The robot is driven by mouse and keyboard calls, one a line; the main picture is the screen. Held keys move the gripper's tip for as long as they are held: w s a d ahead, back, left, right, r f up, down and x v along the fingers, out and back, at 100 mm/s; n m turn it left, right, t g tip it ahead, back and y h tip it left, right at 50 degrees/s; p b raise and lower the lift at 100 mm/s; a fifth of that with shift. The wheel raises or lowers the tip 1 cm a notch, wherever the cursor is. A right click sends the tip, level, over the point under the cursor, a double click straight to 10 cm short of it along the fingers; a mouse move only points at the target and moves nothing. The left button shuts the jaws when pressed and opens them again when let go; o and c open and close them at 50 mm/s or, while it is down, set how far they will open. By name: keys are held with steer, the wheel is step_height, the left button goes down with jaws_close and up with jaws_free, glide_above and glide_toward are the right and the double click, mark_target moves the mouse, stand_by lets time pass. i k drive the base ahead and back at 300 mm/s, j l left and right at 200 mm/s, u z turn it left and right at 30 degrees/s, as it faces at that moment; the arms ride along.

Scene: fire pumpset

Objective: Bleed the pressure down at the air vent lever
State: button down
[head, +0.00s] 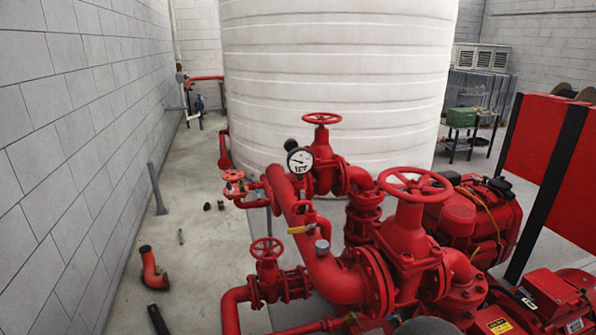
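A small yellow lever (301,229) sits on the side of the large sloping red pipe (318,258), near the middle of the picture. It looks like the air vent lever and lies roughly level, pointing left. A short red fitting and a grey cap (322,245) are beside it. A round white pressure gauge (300,160) stands at the pipe's upper end; its reading is too small to tell. My gripper is not in view.

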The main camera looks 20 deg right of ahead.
mark_target(299, 230)
steer(key=k+j+z, duration=0.15)
steer(key=j+z, duration=0.25)
steer(key=k+j+z, duration=0.2)
steer(key=z, duration=0.15)
